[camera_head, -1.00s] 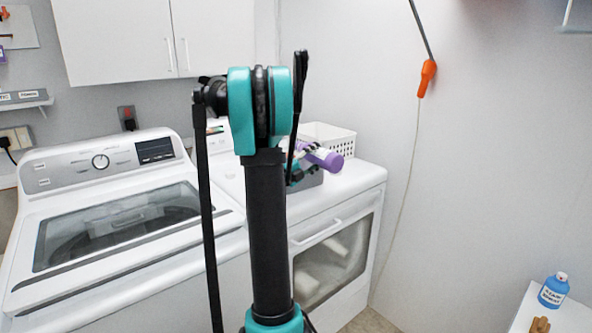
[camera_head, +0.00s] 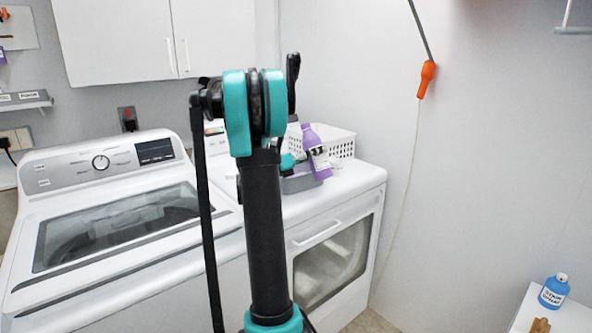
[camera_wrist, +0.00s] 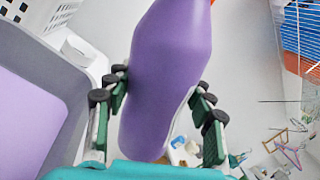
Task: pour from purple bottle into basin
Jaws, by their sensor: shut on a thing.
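The purple bottle (camera_head: 308,136) stands nearly upright above the dryer top in the head view, partly hidden by my gripper (camera_head: 314,153). The grey basin (camera_head: 300,184) sits on the dryer top just below and left of the bottle, partly behind my arm. In the wrist view the basin (camera_wrist: 75,70) is at the left, with a flat purple surface inside.
A white perforated basket (camera_head: 342,143) stands behind the bottle and also shows in the wrist view (camera_wrist: 50,12). A washer (camera_head: 110,215) is at the left of the dryer (camera_head: 345,205). A blue bottle (camera_head: 554,291) stands on a white surface at the lower right.

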